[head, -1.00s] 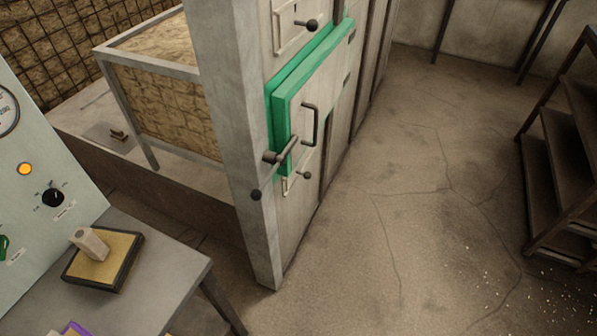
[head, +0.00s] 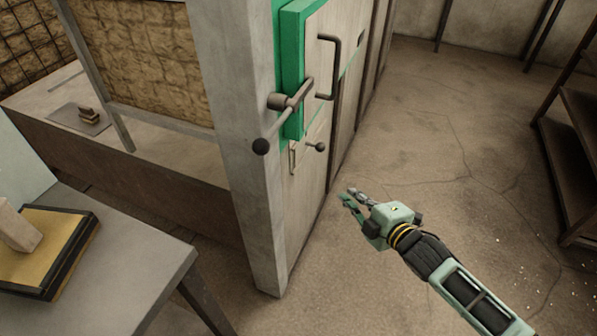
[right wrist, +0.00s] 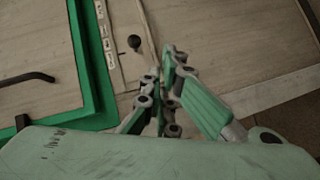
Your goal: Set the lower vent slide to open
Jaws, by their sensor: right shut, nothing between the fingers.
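The lower vent slide is a dark round knob (head: 320,147) on a short stem, at a pale upright plate (head: 293,158) low on the front wall, below the green-framed door (head: 290,65). The knob also shows in the right wrist view (right wrist: 134,41), just beyond my fingers, beside a pale labelled strip (right wrist: 108,40); I cannot read the labels. My right gripper (head: 352,196) is shut and empty, in front of the wall, lower and to the right of the knob and apart from it. It fills the middle of the right wrist view (right wrist: 160,76). My left gripper is out of view.
The door's latch lever with a ball end (head: 262,146) and a bent handle (head: 329,70) stick out above the slide. A concrete post (head: 240,120) stands left of it. A grey table (head: 140,260) is at lower left, a dark shelf (head: 575,170) at right. Floor between is open.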

